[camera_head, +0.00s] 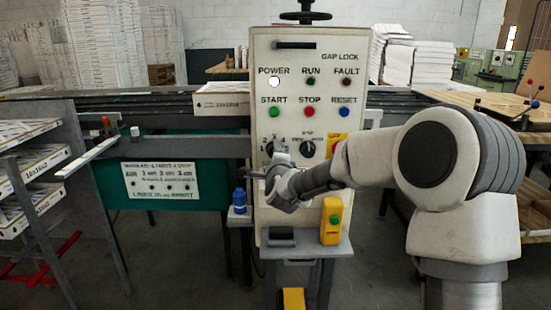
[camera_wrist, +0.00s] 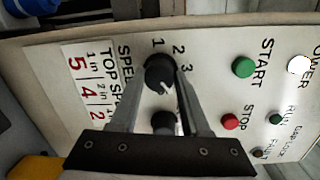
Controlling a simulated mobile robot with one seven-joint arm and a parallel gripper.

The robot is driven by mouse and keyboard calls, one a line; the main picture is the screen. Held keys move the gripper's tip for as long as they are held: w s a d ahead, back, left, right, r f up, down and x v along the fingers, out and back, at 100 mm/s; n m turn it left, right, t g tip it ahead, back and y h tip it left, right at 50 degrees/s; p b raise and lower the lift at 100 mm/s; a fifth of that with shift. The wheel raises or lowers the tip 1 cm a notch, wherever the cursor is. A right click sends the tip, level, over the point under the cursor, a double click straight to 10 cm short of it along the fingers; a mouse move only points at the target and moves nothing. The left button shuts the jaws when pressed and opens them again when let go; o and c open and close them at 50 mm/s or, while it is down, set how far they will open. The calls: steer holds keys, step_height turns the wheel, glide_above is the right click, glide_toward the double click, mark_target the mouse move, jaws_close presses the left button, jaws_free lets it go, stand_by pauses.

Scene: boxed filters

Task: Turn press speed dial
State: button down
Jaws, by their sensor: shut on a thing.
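The speed dial (camera_wrist: 158,73) is a round black knob with a white pointer line on the pale control panel (camera_wrist: 215,95). Printed numbers 1, 2 and 3 show around it, with the word SPEED beside it. My gripper (camera_wrist: 165,80) has one finger on each side of the dial and is shut on it. In the head view the dial (camera_head: 272,146) is the left one of two on the panel (camera_head: 330,85), and my wrist hides its lower part. The fingertips are hard to make out there.
A second black dial (camera_head: 307,148) sits just right of it, showing between my fingers in the wrist view. START (camera_head: 274,112), STOP (camera_head: 309,112) and RESET (camera_head: 344,112) buttons are above. A yellow box (camera_head: 331,220) and blue bottle (camera_head: 239,200) stand below.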

steer(key=n+p, duration=0.1)
steer(key=n, duration=0.5)
steer(key=n+h+p, duration=0.1)
steer(key=n, duration=0.5)
steer(key=n+h+p, duration=0.1)
steer(key=n, duration=0.5)
steer(key=shift+a+r+p, duration=0.15)
steer(key=shift+a+p, duration=0.1)
steer(key=shift+p, duration=0.15)
steer(key=shift+n, duration=0.3)
steer(key=shift+c, duration=1.9)
jaws_free()
steer(key=s+a+p, duration=0.1)
steer(key=s, duration=1.6)
steer(key=shift+s+r+p, duration=0.2)
steer(key=shift+r+p, duration=0.2)
steer(key=shift+r, duration=0.05)
